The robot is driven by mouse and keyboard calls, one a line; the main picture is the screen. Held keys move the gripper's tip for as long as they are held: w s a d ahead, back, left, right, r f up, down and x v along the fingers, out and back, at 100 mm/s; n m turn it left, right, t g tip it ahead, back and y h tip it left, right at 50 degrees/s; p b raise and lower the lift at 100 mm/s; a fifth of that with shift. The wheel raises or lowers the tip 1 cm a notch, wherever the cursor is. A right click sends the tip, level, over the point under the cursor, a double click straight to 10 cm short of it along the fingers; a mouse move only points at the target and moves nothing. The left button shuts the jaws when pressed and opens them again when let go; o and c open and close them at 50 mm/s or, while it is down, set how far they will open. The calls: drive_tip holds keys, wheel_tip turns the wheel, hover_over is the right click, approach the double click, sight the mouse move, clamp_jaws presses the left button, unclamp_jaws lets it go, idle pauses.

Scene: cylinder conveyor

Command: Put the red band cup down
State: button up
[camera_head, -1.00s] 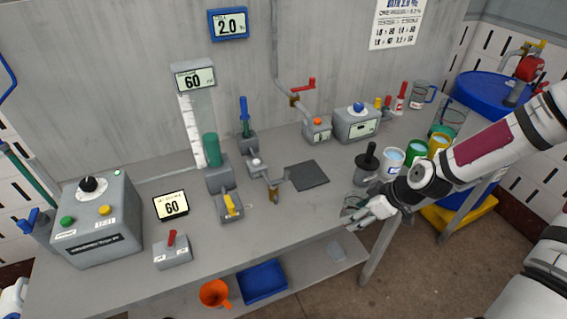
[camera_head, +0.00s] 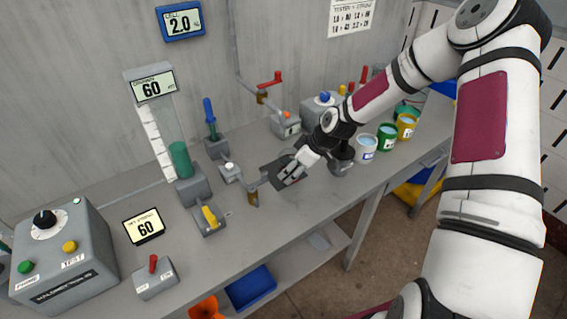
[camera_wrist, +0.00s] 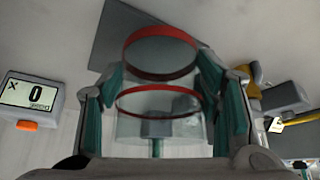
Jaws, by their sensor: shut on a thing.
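The red band cup (camera_wrist: 160,102) is clear, with a red rim and a red band, and shows between my fingers in the wrist view. My gripper (camera_head: 289,175) is shut on it, with teal pads on both sides. In the head view my gripper is over or beside the dark square pad (camera_head: 268,178); the cup is too hidden there to make out. The pad also shows behind the cup in the wrist view (camera_wrist: 112,40). I cannot tell whether the cup touches the surface.
The scale display (camera_wrist: 35,96) reads 0 in the wrist view. The bench front (camera_head: 300,215) is clear.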

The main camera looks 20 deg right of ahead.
sight(284, 161)
drive_tip(key=w, duration=0.2)
drive_tip(key=w+a, duration=0.1)
drive_tip(key=shift+w+a, duration=0.15)
drive_tip(key=shift+w, duration=0.25)
drive_tip(key=shift+w+a+f, duration=0.1)
drive_tip(key=shift+w+f, duration=0.1)
drive_tip(key=shift+w, duration=0.1)
drive_tip(key=shift+f, duration=0.5)
drive_tip(key=shift+f, duration=0.15)
drive_tip(key=o, duration=1.7)
